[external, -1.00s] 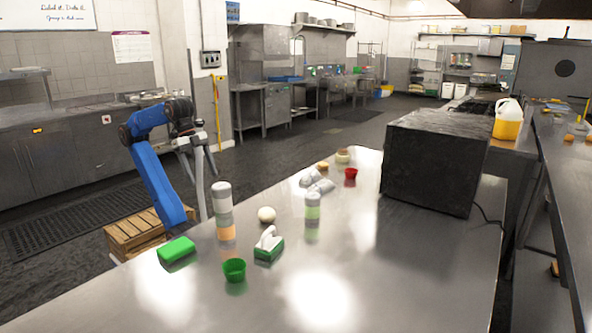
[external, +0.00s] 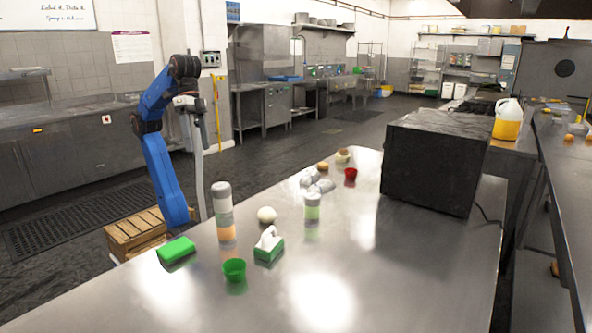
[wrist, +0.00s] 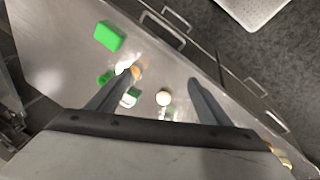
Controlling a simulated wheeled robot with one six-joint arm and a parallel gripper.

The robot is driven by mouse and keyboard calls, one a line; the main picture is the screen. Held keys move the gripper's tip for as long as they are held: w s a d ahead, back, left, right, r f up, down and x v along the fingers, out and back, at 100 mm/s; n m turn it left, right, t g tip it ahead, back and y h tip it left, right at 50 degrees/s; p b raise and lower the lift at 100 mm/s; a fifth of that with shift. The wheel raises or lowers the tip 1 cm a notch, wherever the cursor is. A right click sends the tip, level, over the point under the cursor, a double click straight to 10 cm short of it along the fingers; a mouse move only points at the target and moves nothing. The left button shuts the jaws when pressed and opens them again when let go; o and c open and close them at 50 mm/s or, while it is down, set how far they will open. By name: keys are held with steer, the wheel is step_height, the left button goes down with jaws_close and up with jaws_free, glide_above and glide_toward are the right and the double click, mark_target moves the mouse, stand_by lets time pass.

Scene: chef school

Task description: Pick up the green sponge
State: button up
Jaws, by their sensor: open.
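The green sponge (external: 176,250) is a bright green block lying flat near the left edge of the steel table. In the wrist view the sponge (wrist: 109,36) lies toward the upper left, beyond and left of my fingertips. My gripper (wrist: 160,78) is open and empty, with its two fingers spread wide above the table. In the external view my arm is raised behind the table's left edge, and the gripper is high above and apart from the sponge.
Right of the sponge are a green cup (external: 234,270), a green-and-white box (external: 269,248), a bottle (external: 223,212) and a round white item (external: 266,215). A black box (external: 430,160) stands farther back. A wooden crate (external: 135,233) is on the floor. The table's front is clear.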

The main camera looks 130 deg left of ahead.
steer(key=w+d+n+g+h, duration=0.3)
steer(key=w+d+n, duration=0.8)
steer(key=w+d, duration=0.25)
steer(key=n, duration=0.1)
glide_above(177, 245)
steer(key=a, duration=0.2)
steer(key=shift+g, duration=0.3)
step_height(177, 245, down, 17)
steer(key=shift+f, duration=0.15)
steer(key=shift+x, duration=2.65)
steer(key=shift+w+a+f, duration=0.1)
steer(key=shift+a+f, duration=0.05)
steer(key=shift+f, duration=0.15)
steer(key=shift+c, duration=0.6)
steer(key=c, duration=1)
